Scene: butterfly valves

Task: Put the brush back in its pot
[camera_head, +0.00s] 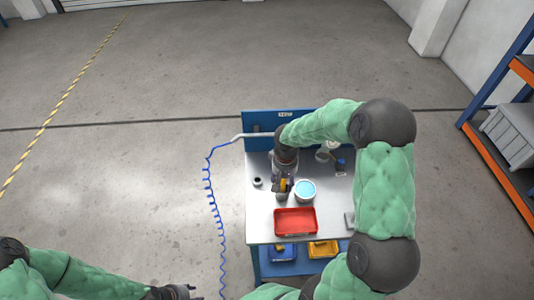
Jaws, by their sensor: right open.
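My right gripper (283,195) is over the steel bench, pointing down and open, just left of a white tub with light blue contents (305,189). A small orange-yellow piece (283,184) shows at the gripper; I cannot tell whether it is the brush or touches the fingers. A small pale pot with a dark opening (258,182) stands on the bench left of the gripper. I cannot tell which container is the brush's pot. My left gripper (182,292) is low at the bottom edge, away from the bench, too small to read.
A red tray (295,221) sits at the bench's front. A clear vessel (322,155) and a dark blue item (340,164) stand behind, near my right arm. Blue (283,253) and yellow (322,248) bins are below. A coiled blue hose (210,190) hangs left.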

